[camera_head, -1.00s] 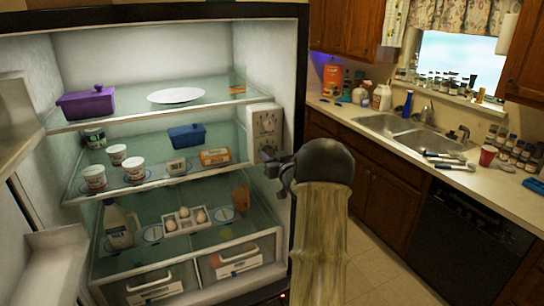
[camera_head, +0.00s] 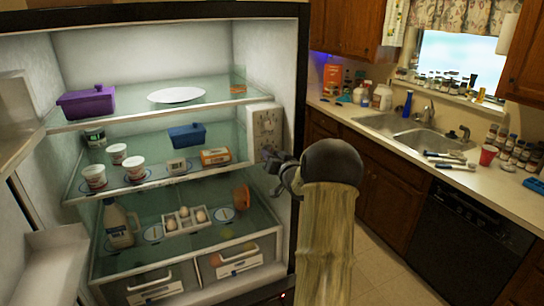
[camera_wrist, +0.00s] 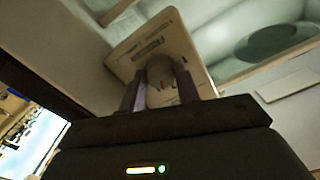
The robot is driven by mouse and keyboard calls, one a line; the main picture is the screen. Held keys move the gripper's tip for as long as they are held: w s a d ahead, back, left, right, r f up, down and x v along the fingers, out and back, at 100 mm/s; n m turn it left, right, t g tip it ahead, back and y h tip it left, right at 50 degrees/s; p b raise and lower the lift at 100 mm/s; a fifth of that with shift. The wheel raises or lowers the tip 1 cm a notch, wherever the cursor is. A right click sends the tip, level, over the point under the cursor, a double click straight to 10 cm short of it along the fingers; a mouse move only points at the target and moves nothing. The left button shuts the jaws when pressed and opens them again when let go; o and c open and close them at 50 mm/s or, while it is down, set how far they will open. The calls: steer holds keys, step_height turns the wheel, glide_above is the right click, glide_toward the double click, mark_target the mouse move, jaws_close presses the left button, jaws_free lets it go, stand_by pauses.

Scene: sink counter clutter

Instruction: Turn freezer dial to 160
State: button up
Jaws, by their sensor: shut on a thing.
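The control panel (camera_head: 264,122) is a pale box on the fridge's inner right wall, with small markings that are too small to read in the head view. In the wrist view the panel (camera_wrist: 158,44) is tilted, and a rounded whitish dial (camera_wrist: 161,84) with a small red mark stands out from it. My gripper (camera_head: 270,160) is at the panel's lower part. In the wrist view my gripper (camera_wrist: 160,90) has one purple-grey finger on each side of the dial and is shut on it. The dial's number setting cannot be read.
The fridge stands open, with glass shelves close to the left of my gripper. They hold a purple dish (camera_head: 87,102), a white plate (camera_head: 177,95), tubs, a jug (camera_head: 118,224) and eggs. An orange pot (camera_head: 241,197) lies below the panel. A sink counter is at right.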

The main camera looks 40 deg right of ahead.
steer(key=m+p, duration=0.1)
steer(key=m, duration=0.4)
steer(key=shift+m, duration=0.4)
steer(key=o, duration=1)
steer(key=shift+s, duration=0.1)
steer(key=b+v, duration=0.5)
steer(key=v, duration=1.2)
steer(key=shift+s, duration=0.15)
